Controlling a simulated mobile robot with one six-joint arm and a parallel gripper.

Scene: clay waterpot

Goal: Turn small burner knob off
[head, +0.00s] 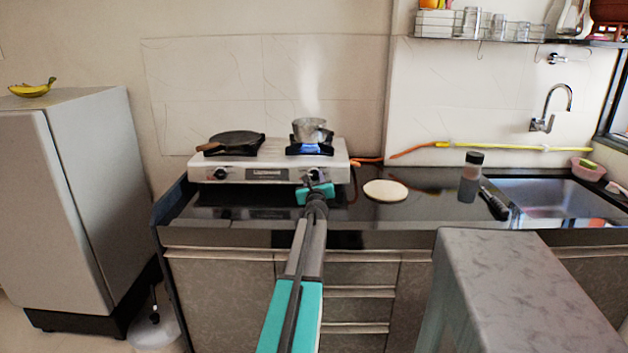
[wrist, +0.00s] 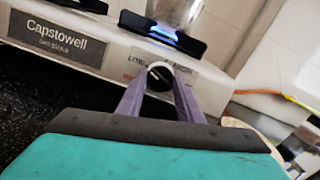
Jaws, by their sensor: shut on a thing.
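The white stove (head: 270,160) stands on the dark counter. Its right burner (head: 311,149) shows a blue flame under a metal pot (head: 310,130); the flame (wrist: 164,35) also shows in the wrist view. The right knob (wrist: 160,72), pale with a dark part, is on the stove's front panel below that burner. My gripper (wrist: 159,86) is shut on this knob, one finger on each side. In the head view my gripper (head: 315,184) hides part of the knob. The left knob (head: 221,174) is free on the same panel.
A dark pan (head: 235,143) sits on the left burner. A round pale board (head: 385,190) and a dark-capped bottle (head: 470,177) are right of the stove. A grey stool-like block (head: 520,270) stands in front of the counter at right. An orange hose (head: 410,150) runs behind.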

